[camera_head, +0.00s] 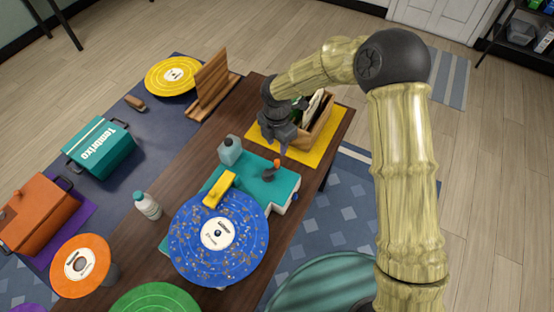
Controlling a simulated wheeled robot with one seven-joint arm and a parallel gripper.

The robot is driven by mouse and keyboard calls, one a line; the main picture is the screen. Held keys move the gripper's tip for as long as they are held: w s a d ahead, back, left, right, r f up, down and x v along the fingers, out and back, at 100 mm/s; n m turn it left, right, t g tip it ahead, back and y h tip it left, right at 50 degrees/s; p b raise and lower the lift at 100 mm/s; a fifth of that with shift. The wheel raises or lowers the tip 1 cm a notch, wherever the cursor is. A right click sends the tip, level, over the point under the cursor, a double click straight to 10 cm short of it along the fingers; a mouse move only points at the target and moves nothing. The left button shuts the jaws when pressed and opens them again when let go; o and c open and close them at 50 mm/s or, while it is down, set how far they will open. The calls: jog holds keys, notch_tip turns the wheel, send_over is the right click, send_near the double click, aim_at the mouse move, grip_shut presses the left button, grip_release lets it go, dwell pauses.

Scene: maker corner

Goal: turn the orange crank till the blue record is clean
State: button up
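The blue record (190,247) lies flat on a teal machine (262,186). Brownish specks are scattered over its blue surface, around a white label. A yellow bar (220,189) reaches over the record's far edge. The orange crank (276,165) stands up at the machine's far side, with a small orange knob on top. My gripper (284,151) hangs fingers down just above and beside the knob in the picture. I cannot tell whether it touches the crank, or how far its fingers are apart.
A wooden crate (318,133) on a yellow mat (335,149) is close behind my gripper. A wooden rack (210,82) stands at the far end. Orange and green records lie front left.

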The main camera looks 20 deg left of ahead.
aim_at(277, 160)
notch_tip(277, 160, down, 10)
jog(key=shift+f+p, duration=0.2)
jog(key=shift+p, duration=0.7)
grip_shut()
